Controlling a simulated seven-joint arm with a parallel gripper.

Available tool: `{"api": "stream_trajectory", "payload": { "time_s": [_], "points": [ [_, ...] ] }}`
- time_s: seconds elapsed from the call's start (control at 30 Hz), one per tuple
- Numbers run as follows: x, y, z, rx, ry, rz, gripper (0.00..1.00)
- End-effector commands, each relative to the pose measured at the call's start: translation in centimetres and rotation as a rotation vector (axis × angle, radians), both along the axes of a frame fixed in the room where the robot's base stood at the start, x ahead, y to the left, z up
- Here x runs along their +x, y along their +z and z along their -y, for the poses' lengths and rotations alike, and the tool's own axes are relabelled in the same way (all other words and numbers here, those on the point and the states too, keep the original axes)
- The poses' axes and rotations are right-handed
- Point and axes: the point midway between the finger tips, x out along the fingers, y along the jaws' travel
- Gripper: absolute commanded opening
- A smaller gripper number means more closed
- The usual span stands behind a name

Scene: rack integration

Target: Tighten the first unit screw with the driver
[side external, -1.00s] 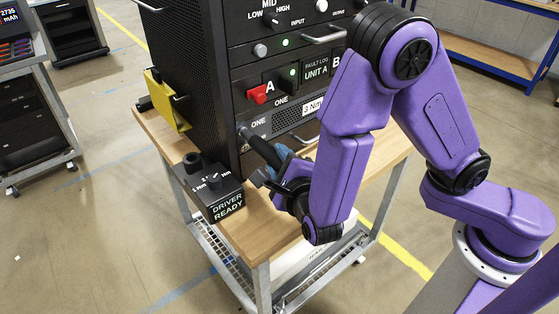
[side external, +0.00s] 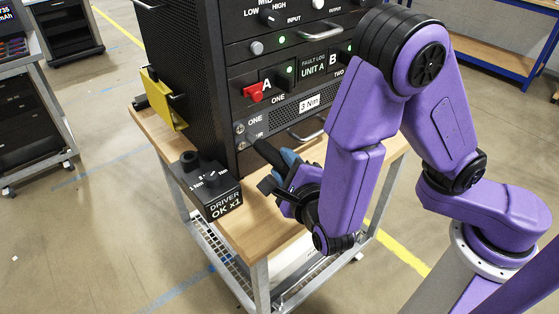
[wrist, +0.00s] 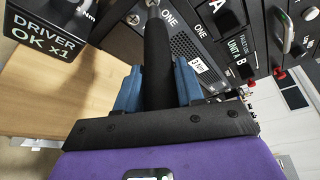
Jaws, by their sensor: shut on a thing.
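My gripper (side external: 287,160) is shut on the black driver (side external: 267,153), its blue fingers on both sides of the handle. The driver also shows in the wrist view (wrist: 157,60), pointing up to the rack. In the side view the screw (side external: 239,127) by the ONE label at the unit's lower left is visible, with the driver's front end a little to its lower right. Whether the tip touches anything is unclear. The driver box (side external: 213,190) on the bench reads "DRIVER OK x1"; it also shows in the wrist view (wrist: 45,35).
The black rack (side external: 180,70) stands on the wooden bench (side external: 250,230). Its panel has a red switch (side external: 252,93) at A, a "3 Nm" label (side external: 309,103) and protruding handles. A yellow holder (side external: 163,98) is on the rack's left.

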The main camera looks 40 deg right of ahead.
Motion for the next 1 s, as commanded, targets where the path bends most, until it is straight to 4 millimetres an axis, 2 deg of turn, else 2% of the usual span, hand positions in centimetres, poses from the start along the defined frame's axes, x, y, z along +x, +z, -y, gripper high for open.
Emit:
{"api": "stream_trajectory", "payload": {
  "time_s": [0.53,1.0],
  "points": [
    [-3.7,0.0,-0.1,-0.001,0.003,0.001,0.0],
    [-4.1,0.0,0.2,-0.001,-0.011,0.002,0.0]
  ]
}}
